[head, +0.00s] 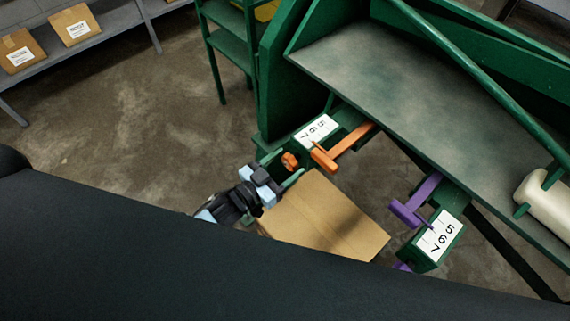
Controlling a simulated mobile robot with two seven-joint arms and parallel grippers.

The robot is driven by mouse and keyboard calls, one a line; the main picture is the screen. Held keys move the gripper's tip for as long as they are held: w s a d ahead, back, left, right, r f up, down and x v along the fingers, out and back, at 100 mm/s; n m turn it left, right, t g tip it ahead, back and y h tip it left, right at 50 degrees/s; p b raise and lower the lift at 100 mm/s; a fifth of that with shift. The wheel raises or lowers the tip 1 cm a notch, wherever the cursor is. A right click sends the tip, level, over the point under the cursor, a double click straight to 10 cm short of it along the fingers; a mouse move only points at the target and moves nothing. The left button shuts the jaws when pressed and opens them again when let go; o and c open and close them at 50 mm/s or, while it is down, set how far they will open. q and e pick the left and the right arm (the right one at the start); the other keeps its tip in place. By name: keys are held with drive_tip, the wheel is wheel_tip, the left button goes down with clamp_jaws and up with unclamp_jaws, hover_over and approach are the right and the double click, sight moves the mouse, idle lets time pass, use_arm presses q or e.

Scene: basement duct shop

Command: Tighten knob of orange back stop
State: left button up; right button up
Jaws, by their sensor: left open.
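The orange back stop (343,149) is mounted at the near end of the green machine's left arm, beside a white number scale (316,130). Its orange knob (289,161) sticks out from the end of that green arm. My left gripper (285,167) is open, its two fingers pointing at the knob, one on either side of it in the picture. Whether a finger touches the knob cannot be told. My right gripper is not in view.
A cardboard box (322,220) lies close to my left gripper. A purple stop (413,204) sits on the machine's other arm. The green machine bed (420,110) fills the upper right. Shelving with cartons (75,25) stands upper left. Floor (150,130) left of the machine is clear.

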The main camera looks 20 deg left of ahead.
use_arm(q)
drive_tip(key=shift+c, duration=0.3)
drive_tip(key=c, duration=0.7)
drive_tip(key=shift+c, duration=1)
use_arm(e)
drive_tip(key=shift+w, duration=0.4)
